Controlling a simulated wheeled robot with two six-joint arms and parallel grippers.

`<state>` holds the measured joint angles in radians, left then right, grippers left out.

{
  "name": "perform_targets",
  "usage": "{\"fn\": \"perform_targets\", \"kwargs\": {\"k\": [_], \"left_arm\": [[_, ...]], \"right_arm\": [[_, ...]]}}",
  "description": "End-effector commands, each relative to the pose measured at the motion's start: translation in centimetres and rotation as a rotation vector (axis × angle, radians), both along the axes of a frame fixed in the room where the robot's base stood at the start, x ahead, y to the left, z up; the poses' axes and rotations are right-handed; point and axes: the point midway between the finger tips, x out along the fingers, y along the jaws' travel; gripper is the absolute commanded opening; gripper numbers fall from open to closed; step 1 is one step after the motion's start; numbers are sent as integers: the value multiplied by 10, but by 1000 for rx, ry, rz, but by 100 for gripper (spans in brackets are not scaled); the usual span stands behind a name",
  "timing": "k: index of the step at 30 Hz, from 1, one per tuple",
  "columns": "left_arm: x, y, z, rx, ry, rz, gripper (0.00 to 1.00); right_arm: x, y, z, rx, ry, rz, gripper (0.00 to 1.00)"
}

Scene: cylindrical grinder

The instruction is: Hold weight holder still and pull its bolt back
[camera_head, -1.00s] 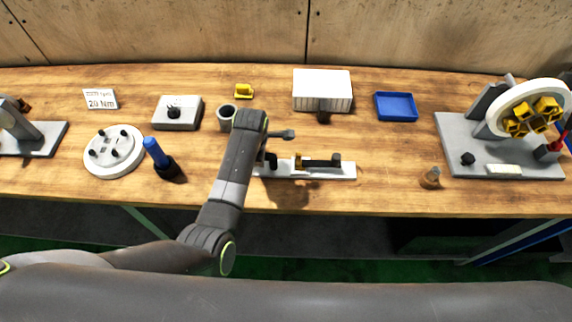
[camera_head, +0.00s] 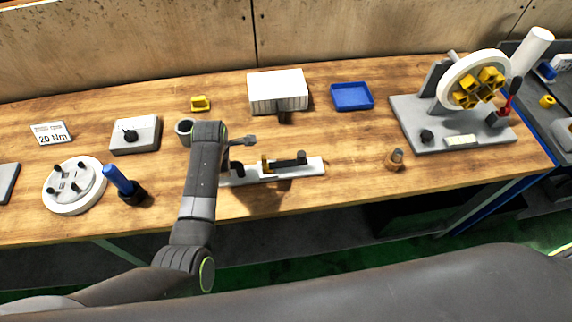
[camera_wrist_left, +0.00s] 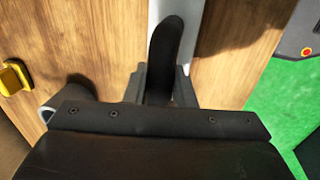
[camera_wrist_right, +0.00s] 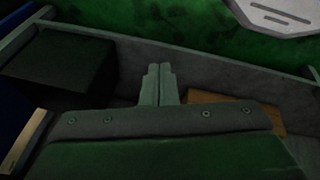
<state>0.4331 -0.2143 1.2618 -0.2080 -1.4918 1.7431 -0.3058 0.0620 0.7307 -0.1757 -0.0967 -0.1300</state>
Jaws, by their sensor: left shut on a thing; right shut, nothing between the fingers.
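A pale narrow fixture, which looks like the weight holder (camera_head: 312,168), lies near the table's front edge in the head view. It carries a dark bar, which may be its bolt (camera_head: 288,162), and a small yellow part (camera_head: 265,165). My left gripper (camera_wrist_left: 158,84) is shut on a black curved handle (camera_wrist_left: 166,45) at the fixture's left end. In the head view my left wrist hides part of that end. My right gripper (camera_wrist_right: 158,84) is shut and empty, away from the fixture, over a dim grey and green area in the right wrist view.
A white ribbed box (camera_head: 277,90) and blue tray (camera_head: 352,96) are behind. A brown knob (camera_head: 394,160) and a wheel stand (camera_head: 408,112) are right.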

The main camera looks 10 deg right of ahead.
Motion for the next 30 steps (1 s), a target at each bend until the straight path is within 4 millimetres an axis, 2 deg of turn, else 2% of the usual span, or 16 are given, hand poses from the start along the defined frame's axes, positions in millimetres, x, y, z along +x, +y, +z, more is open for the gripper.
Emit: {"fn": "perform_targets", "kwargs": {"k": [1,6,12,15,18,25,26,30], "left_arm": [[0,0,-1,0,2,0,0],[-1,0,-1,0,2,0,0],[-1,0,-1,0,2,0,0],[-1,0,-1,0,2,0,0],[-1,0,-1,0,2,0,0],[-1,0,-1,-1,2,0,0],[-1,0,-1,-1,2,0,0],[-1,0,-1,-1,2,0,0]], "right_arm": [[26,6,10,-32,-75,100,0],[109,32,60,-199,-345,493,0],[182,75,135,-461,-648,924,0],[206,99,174,-615,-787,1124,0],[221,123,210,-775,-908,1306,0],[233,168,275,-1137,-1117,1649,0],[235,172,280,-1158,-1138,1669,0],[260,171,292,-964,-1234,1507,0]]}}
